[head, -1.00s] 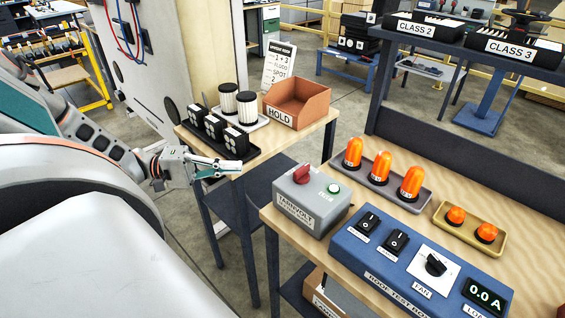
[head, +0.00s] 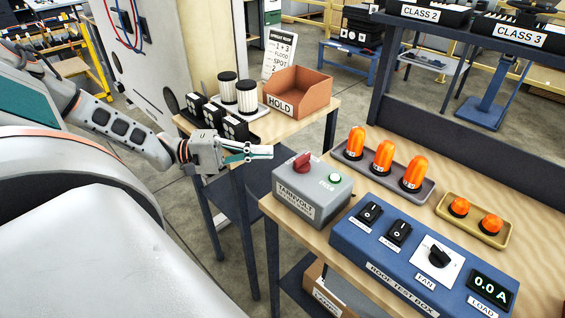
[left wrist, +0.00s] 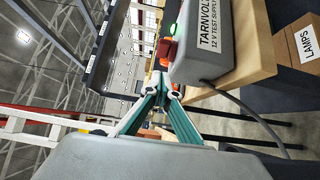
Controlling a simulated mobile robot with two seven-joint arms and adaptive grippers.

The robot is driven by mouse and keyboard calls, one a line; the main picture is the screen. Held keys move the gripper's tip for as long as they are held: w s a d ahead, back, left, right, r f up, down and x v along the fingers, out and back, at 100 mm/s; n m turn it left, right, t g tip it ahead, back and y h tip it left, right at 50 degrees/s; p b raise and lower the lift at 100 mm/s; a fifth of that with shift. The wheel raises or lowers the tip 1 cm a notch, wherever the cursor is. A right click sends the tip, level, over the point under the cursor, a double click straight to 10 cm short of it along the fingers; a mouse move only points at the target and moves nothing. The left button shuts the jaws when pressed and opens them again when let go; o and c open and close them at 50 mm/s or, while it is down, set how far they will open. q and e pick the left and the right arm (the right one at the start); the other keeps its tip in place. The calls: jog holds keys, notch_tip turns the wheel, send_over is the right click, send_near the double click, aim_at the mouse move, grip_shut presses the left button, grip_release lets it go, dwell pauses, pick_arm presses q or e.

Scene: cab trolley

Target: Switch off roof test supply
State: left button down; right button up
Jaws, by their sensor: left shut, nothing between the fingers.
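The grey Tarnvolt 12 V test supply box (head: 300,205) sits at the near left corner of the wooden bench. On its top are a red rotary knob (head: 302,163) and a lit green lamp (head: 335,178). My left gripper (head: 268,152) is shut and empty, just left of the box and apart from the knob. In the left wrist view the box (left wrist: 210,45) is at upper right, with its red knob (left wrist: 167,50) and green lamp (left wrist: 173,29) just beyond my fingertips (left wrist: 161,72). My right gripper is not in view.
The blue roof test box (head: 400,255) has two rocker switches, a fan knob and a display reading 0.0 A. Orange beacons stand in a grey tray (head: 425,196), with more in a yellow tray (head: 490,238). A side table holds an orange HOLD bin (head: 300,92).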

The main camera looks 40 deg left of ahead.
aim_at(282, 168)
pick_arm(q)
jog(key=shift+w+d, duration=0.25)
jog(key=shift+d, duration=1.15)
jog(key=shift+w+d, duration=0.2)
jog(key=shift+d, duration=1.15)
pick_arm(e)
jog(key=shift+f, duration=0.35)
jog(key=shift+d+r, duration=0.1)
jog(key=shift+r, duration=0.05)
pick_arm(q)
jog(key=shift+n+t+y, duration=0.3)
jog(key=shift+s+d, duration=0.1)
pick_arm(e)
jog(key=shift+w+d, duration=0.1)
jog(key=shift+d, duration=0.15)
pick_arm(q)
jog(key=shift+p, duration=0.35)
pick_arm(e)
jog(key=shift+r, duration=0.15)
pick_arm(q)
jog(key=shift+t, duration=0.3)
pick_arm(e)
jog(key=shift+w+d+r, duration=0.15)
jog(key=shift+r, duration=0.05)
